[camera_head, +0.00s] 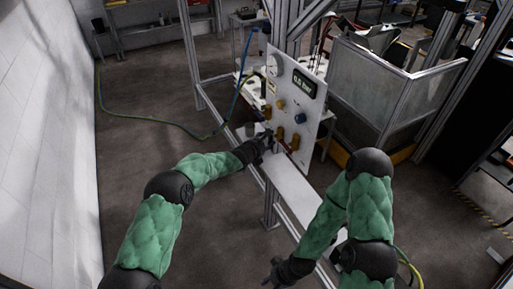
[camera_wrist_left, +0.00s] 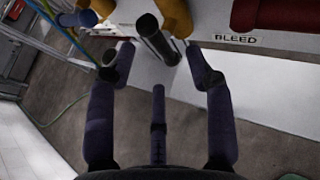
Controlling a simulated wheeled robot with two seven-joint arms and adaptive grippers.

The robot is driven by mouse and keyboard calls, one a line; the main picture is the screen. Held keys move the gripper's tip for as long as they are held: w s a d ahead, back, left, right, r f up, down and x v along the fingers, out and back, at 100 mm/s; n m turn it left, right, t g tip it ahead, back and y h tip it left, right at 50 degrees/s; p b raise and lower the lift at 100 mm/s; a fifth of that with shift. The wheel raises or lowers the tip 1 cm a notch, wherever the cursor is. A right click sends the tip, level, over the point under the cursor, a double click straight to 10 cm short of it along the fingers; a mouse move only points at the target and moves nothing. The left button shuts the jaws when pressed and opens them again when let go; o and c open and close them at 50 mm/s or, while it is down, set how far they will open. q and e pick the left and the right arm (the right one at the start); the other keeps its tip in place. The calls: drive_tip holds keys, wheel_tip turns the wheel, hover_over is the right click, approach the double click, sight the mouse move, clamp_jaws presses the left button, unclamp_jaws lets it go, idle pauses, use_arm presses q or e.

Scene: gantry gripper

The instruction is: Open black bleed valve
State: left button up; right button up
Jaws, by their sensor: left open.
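A white upright panel (camera_head: 294,106) carries several fittings and a display reading "0.0 bar". In the left wrist view a black cylindrical valve knob (camera_wrist_left: 158,40) sticks out from the panel, close to a "BLEED" label (camera_wrist_left: 236,39). My left gripper (camera_head: 268,140) is at the lower left of the panel. In the left wrist view its fingers (camera_wrist_left: 160,58) are open, one on each side of the black knob, with gaps visible. My right gripper (camera_head: 273,272) is low at the front, away from the panel; its jaws are too small to judge.
Yellow fittings (camera_wrist_left: 108,8) and a red part (camera_wrist_left: 285,15) sit close to the knob. A white ledge (camera_head: 290,188) runs below the panel. A green hose (camera_head: 150,121) lies on the floor at left. A metal-framed enclosure (camera_head: 385,85) stands behind at right.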

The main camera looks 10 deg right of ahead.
use_arm(q)
drive_tip(key=v, duration=0.8)
drive_tip(key=shift+s, duration=0.25)
drive_tip(key=shift+a, duration=0.1)
